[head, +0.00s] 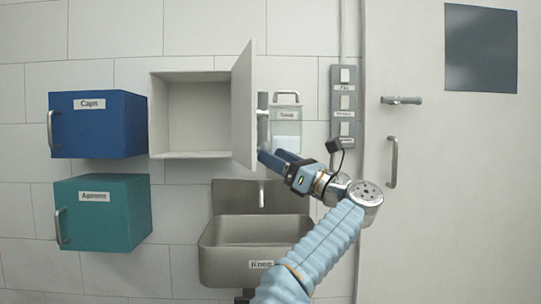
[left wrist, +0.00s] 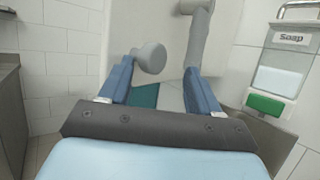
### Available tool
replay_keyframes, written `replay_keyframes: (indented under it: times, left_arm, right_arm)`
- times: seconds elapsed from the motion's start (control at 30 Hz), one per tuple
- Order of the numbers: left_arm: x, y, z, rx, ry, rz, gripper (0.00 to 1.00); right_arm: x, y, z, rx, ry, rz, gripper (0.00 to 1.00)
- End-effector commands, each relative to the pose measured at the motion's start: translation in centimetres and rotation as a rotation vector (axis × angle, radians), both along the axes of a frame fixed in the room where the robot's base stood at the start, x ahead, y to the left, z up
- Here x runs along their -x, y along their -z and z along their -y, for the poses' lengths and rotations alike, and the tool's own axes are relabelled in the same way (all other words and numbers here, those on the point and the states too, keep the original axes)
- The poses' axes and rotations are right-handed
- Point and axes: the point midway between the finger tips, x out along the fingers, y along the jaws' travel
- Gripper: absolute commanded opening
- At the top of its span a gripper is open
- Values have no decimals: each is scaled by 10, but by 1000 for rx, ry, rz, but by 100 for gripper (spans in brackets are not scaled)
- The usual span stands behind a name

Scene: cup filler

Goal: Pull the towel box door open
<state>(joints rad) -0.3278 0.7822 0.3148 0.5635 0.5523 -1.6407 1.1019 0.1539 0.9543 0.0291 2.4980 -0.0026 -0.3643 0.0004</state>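The white towel box (head: 198,112) is on the wall with its front open and looks empty inside. Its door (head: 243,105) is swung out on the right side, seen nearly edge-on. A grey handle (head: 263,115) is on the door's outer face. My left gripper (head: 272,158) is at the handle's lower end. In the left wrist view its two blue fingers (left wrist: 160,72) are spread apart. A rounded grey handle end (left wrist: 151,58) shows between them, and a grey bar rises behind the right finger. I see no firm grip. My right gripper is out of view.
A blue Caps box (head: 105,135) and a teal Aprons box (head: 112,222) hang at left. A sink (head: 225,262) is below. A soap dispenser (head: 286,128) is right of the door, near my gripper. A switch panel (head: 346,75) and a large door (head: 450,190) are further right.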

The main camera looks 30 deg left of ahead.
Motion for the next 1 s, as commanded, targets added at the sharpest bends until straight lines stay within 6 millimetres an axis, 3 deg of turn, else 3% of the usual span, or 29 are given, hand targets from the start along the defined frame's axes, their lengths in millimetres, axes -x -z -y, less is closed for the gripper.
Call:
replay_keyframes:
  times: [0.2,0.4,0.6,0.9,1.0]
  left_arm:
    - [9,21,53,-4,1,7,63]
    - [17,32,91,-7,-4,10,63]
    - [20,37,107,-6,-6,12,63]
    - [20,38,108,-7,-7,13,63]
    - [11,41,113,-47,3,-24,63]
  right_arm:
    - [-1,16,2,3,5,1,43]
    - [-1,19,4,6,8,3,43]
    - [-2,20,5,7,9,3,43]
    - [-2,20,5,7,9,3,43]
    - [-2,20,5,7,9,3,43]
